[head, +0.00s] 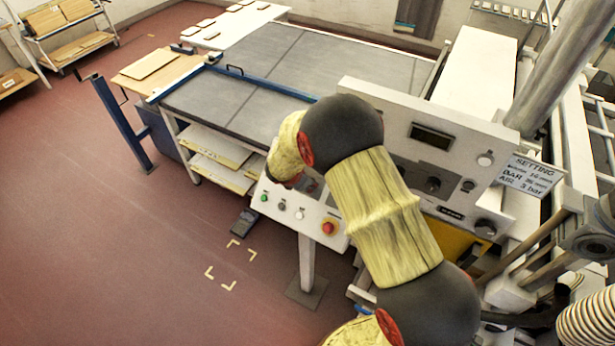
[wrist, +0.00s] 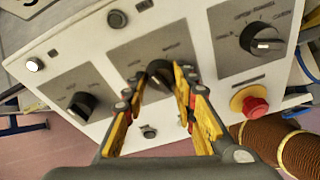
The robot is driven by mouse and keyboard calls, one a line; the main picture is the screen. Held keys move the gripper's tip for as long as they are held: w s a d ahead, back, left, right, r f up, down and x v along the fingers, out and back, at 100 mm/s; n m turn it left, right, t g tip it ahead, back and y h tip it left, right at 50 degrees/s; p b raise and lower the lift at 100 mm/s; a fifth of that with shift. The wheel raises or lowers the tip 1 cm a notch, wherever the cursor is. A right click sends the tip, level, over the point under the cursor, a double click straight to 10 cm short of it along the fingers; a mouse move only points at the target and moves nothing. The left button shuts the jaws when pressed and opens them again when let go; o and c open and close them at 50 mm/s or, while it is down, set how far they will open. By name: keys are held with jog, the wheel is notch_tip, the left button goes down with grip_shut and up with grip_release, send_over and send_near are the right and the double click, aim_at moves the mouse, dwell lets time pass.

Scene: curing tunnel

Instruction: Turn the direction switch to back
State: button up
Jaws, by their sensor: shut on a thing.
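In the wrist view a pale control panel (wrist: 98,62) fills the middle, tilted in the picture. My gripper (wrist: 160,82) has its yellow-and-grey fingers on either side of the black middle rotary switch (wrist: 159,70) and is shut on it. The fingers hide part of this switch, and its lettering is too small to read, so I cannot tell its marked position. Another black rotary switch (wrist: 81,104) is at left and a third (wrist: 263,40) at upper right. In the head view my arm hides the gripper and the held switch.
A red stop button (wrist: 254,107) on a yellow collar lies right of my fingers, near a brown ribbed hose (wrist: 275,146). In the head view a button box (head: 290,211) stands on a post beside a grey-topped table (head: 239,106). The red floor (head: 110,240) at left is mostly open.

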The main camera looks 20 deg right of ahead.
jog(key=n+h+p, duration=0.1)
jog(key=n+p, duration=0.3)
jog(key=n, duration=0.1)
jog(key=shift+n+g, duration=0.3)
dwell(0.4)
jog(key=o, duration=1.1)
jog(key=shift+a, duration=0.1)
jog(key=shift+o, duration=0.3)
jog(key=v, duration=1.2)
